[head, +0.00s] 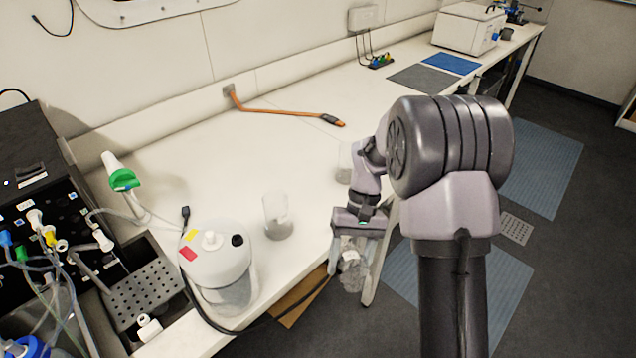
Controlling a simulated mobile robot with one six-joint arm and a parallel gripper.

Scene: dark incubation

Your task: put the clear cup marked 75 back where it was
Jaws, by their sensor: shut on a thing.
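My gripper (354,278) is shut on a clear cup (351,266), with one finger on each side of it. The gripper points down, and the held cup is off the table's front edge, above the floor. No mark can be read on it. A second clear cup (278,216) stands upright on the white table, left of my gripper, with something grey at its bottom. A third clear vessel (344,160) stands farther back on the table, partly hidden by my arm.
A white-lidded jug (216,262) with a dark cable stands at the table's front left, next to a black machine with tubes (50,215). An orange bar (285,112) lies at the back. The white table (190,170) is clear between the orange bar and the second cup.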

